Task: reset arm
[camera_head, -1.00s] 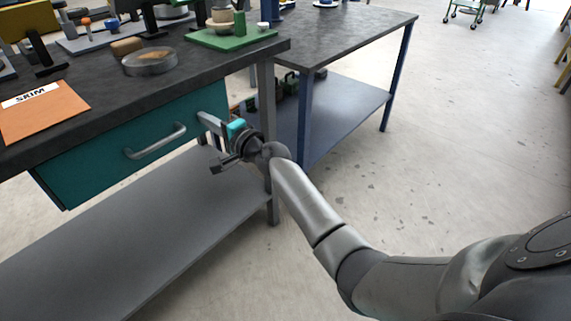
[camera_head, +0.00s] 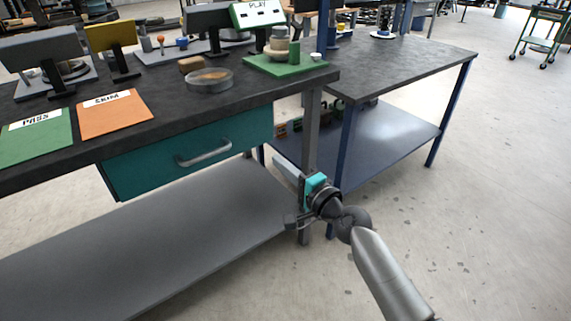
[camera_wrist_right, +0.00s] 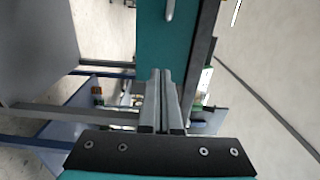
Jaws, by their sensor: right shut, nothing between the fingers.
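My right gripper (camera_head: 284,170) is in front of the right end of the workbench, beside its front leg and a little below the tabletop edge. In the right wrist view its two fingers (camera_wrist_right: 163,100) lie together with nothing between them. The teal drawer (camera_head: 150,165) with its metal handle (camera_head: 203,154) is to the left of the gripper, and the gripper is apart from the handle. The teal drawer front also shows in the right wrist view (camera_wrist_right: 170,45). My left gripper is not in view.
The dark workbench (camera_head: 140,115) holds a green PASS sheet (camera_head: 36,138), an orange sheet (camera_head: 115,115), a round dish (camera_head: 209,80) and a green board (camera_head: 270,66). A lower shelf (camera_head: 170,250) lies beneath. A second table (camera_head: 400,62) stands behind.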

